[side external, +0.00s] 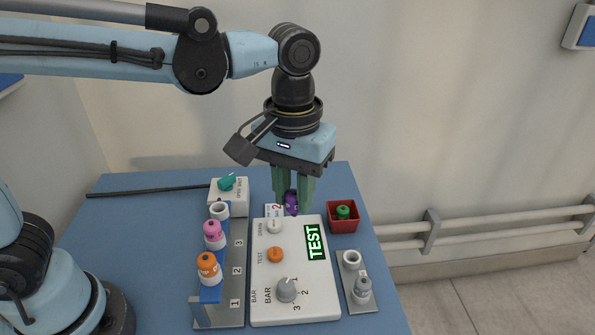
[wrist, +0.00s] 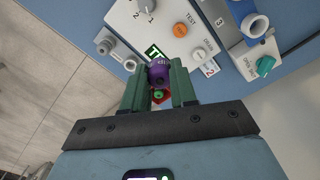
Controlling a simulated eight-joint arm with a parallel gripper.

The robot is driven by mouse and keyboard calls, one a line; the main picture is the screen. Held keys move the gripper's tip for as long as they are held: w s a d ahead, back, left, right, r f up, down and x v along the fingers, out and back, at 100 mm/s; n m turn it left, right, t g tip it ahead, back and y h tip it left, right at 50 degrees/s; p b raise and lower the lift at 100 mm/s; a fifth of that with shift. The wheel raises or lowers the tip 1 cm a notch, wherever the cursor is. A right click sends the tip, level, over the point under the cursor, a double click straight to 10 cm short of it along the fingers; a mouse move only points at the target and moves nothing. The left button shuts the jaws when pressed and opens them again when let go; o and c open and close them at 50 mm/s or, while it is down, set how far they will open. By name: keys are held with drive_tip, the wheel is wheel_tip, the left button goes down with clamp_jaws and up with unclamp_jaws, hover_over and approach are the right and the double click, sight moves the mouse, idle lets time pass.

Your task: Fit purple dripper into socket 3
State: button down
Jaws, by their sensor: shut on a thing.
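The purple dripper (side external: 291,202) is held between the green fingers of my gripper (side external: 292,196), above the far end of the control box. In the wrist view the purple dripper (wrist: 159,75) sits between the fingertips (wrist: 160,88). The rack (side external: 236,285) stands at the left, with numbers 1, 2 and 3 on its base. Socket 3 (side external: 220,210), a white ring at its far end, looks empty; it also shows in the wrist view (wrist: 254,25). The pink dripper (side external: 212,229) is at socket 2 and the orange dripper (side external: 207,262) at socket 1. My gripper is to the right of socket 3.
The white control box (side external: 300,305) carries a grey knob (side external: 287,289), buttons and a green TEST display (side external: 315,241). A red tray (side external: 344,226) holds a green dripper (side external: 343,212). A teal-valve box (side external: 228,196) stands behind the rack. A grey stand (side external: 352,258) is at right.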

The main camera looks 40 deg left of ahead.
drive_tip(key=s+a+r+n, duration=0.2)
drive_tip(key=s+a+n, duration=0.15)
drive_tip(key=a, duration=1.05)
drive_tip(key=shift+s+a+f, duration=0.1)
drive_tip(key=shift+s+f, duration=0.05)
drive_tip(key=shift+f, duration=1.1)
drive_tip(key=shift+s+f, duration=0.1)
drive_tip(key=shift+f, duration=1.1)
drive_tip(key=shift+f, duration=1.5)
drive_tip(key=shift+c, duration=2.4)
unclamp_jaws()
wheel_tip(320, 180, up, 7)
